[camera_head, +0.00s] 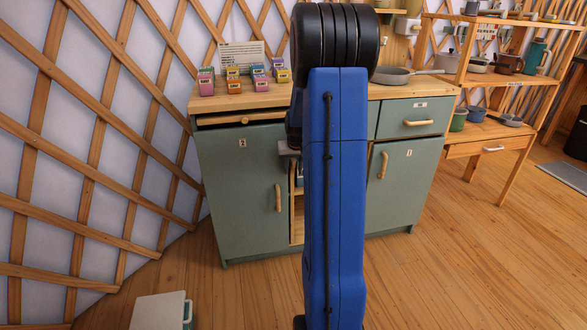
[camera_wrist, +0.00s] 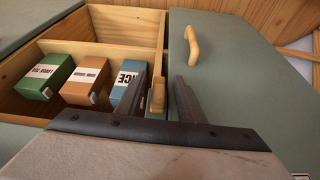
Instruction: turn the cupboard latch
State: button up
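The cupboard's grey-green door (camera_head: 240,195) stands shut at the left of the cabinet in the head view. In the wrist view the same door (camera_wrist: 225,75) is at the right, with its curved wooden handle (camera_wrist: 192,46). A small wooden latch (camera_wrist: 157,97) sits at the door's edge, beside the open shelves. My gripper (camera_wrist: 163,95) is open, with one dark finger on each side of the latch. I cannot tell whether either finger touches it. In the head view my gripper (camera_head: 288,148) is mostly hidden behind my blue arm, and the latch is hidden.
The open compartment (camera_wrist: 118,52) beside the door holds green, orange and blue boxes. On the cabinet top (camera_head: 225,101) stand several small coloured boxes (camera_head: 233,80) and a pan (camera_head: 393,75). A shelf unit (camera_head: 500,80) is at the right. A pale box (camera_head: 160,311) stands on the floor, front left.

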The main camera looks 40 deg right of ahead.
grip_shut()
jog(key=shift+t+y, duration=0.4)
jog(key=shift+y, duration=0.2)
jog(key=shift+m+t+y, duration=0.5)
jog(key=shift+t+y, duration=0.4)
jog(key=shift+y, duration=0.3)
jog(key=t+y, duration=0.1)
jog(key=y, duration=0.1)
jog(key=m+t+y, duration=0.1)
jog(key=y, duration=0.1)
jog(key=shift+w+a+r+t, duration=0.15)
jog(key=shift+a+t, duration=0.05)
jog(key=shift+t, duration=0.2)
jog(key=t+y, duration=0.1)
jog(key=m+t+y, duration=0.1)
jog(key=y, duration=0.1)
jog(key=shift+a+r+t, duration=0.1)
jog(key=shift+r+t, duration=0.1)
jog(key=shift+t, duration=0.2)
jog(key=shift+r+m+t+y, duration=0.2)
jog(key=shift+m+t+y, duration=0.5)
jog(key=shift+t+y, duration=0.5)
